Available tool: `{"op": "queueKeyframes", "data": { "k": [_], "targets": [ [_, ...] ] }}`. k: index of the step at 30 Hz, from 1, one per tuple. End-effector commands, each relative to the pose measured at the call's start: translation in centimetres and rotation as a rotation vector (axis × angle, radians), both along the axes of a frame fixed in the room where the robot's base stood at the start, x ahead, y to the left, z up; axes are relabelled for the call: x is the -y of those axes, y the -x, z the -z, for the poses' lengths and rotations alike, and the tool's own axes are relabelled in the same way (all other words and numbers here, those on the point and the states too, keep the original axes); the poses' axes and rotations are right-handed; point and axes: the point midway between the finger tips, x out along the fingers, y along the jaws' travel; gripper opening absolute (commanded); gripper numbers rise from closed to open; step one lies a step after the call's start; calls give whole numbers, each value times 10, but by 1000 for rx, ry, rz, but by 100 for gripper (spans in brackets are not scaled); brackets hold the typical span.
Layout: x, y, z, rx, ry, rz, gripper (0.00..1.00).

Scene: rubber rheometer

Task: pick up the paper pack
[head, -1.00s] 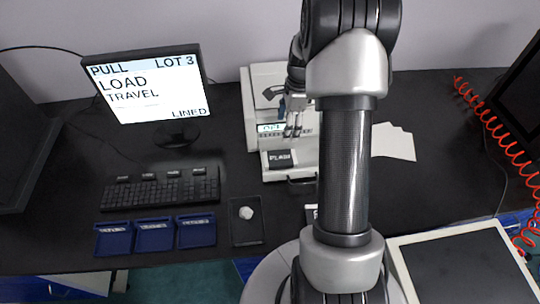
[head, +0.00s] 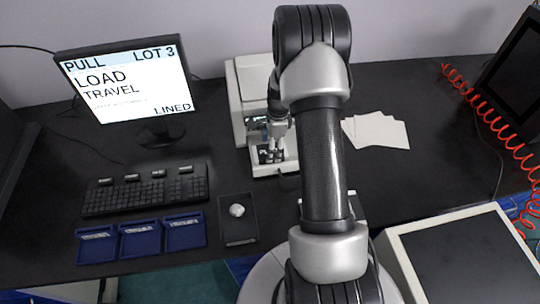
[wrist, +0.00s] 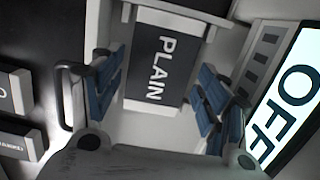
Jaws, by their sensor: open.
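A white block with a black label reading "PLAIN" (wrist: 162,62) lies in the wrist view between the fingers of my open gripper (wrist: 158,84), which have blue pads. There is a gap on each side, and no hold on it shows. In the head view my gripper (head: 274,142) points down in front of the white bench machine (head: 238,105), over the dark label area. Several white paper sheets (head: 376,133) lie fanned on the table right of my arm. I cannot tell whether these sheets or the "PLAIN" block is the paper pack.
A lit "OFF" display (wrist: 292,95) is close to the right finger. A monitor (head: 125,85), keyboard (head: 145,192), blue trays (head: 140,240) and a dark tray (head: 240,235) with a pale lump fill the left table.

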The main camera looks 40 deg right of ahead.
Motion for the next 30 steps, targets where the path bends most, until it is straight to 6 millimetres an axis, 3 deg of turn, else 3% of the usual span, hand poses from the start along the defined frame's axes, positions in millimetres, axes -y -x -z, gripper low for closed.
{"op": "queueKeyframes", "data": {
  "k": [3,10,27,30],
  "targets": [
    [-2,-1,18,-2,-1,-1,68],
    [-2,-1,18,0,0,-1,68],
    [-2,-1,18,0,0,0,30],
    [-2,-1,17,0,0,0,30]
  ]
}}
